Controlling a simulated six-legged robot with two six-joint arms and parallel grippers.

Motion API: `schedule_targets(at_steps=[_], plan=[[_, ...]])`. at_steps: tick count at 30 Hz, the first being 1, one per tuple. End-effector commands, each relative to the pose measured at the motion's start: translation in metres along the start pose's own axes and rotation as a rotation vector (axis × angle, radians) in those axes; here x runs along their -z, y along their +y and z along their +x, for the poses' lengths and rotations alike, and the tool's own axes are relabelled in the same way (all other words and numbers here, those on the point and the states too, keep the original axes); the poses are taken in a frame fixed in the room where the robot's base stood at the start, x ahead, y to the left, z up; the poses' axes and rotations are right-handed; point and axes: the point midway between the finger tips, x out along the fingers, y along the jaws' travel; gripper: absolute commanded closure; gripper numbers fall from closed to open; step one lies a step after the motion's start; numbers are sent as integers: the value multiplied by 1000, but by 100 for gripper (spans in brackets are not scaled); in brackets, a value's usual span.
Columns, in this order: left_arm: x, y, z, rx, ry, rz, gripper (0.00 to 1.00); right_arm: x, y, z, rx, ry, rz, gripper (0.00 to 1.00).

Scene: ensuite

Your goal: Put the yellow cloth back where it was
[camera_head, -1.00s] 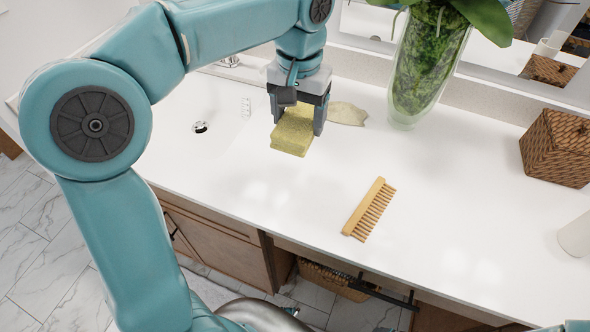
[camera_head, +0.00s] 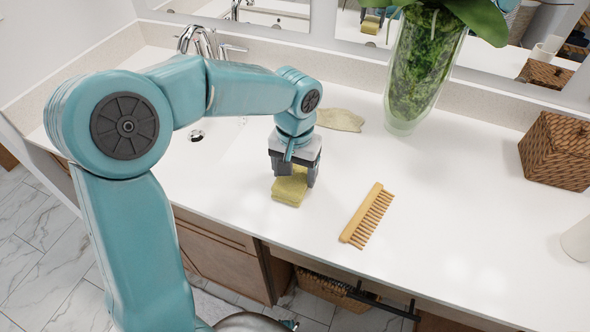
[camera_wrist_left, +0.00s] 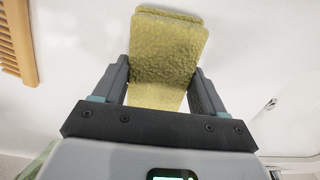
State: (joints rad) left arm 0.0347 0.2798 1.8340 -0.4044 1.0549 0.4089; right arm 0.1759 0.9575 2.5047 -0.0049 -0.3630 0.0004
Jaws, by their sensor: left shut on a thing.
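The yellow cloth (camera_head: 289,190) is a folded, textured block held in my left gripper (camera_head: 293,180). The gripper points down over the white counter, with the cloth between its fingers. In the left wrist view the cloth (camera_wrist_left: 166,58) fills the space between both fingers (camera_wrist_left: 162,85) and sticks out past them. I cannot tell for sure whether its underside touches the counter. My right gripper does not show.
A wooden comb (camera_head: 367,216) lies right of the cloth. A pale flat piece (camera_head: 340,119) lies behind the gripper. A glass vase with a plant (camera_head: 420,70) and a wicker box (camera_head: 558,150) stand at back right. The sink drain (camera_head: 196,136) is left. The counter's front edge is near.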

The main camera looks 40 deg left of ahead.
Motion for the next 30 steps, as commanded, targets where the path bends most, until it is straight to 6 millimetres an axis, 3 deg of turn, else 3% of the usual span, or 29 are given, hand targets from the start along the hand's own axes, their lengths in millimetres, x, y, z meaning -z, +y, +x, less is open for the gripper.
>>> schedule_targets(at_steps=[5, 6, 8, 16, 20, 30], plan=[[0, 0, 4, 0, 0, 0, 57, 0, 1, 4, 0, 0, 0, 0], [0, 0, 4, 0, 0, 0, 22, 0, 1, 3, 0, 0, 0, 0], [0, 0, 3, 0, 0, 0, 3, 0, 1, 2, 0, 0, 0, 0], [0, 0, 2, 0, 0, 0, 3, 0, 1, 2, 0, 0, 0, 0], [1, 0, -7, -1, 4, 0, 3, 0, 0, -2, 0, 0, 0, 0], [1, 1, -83, -1, 4, 0, 3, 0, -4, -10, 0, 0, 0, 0]])
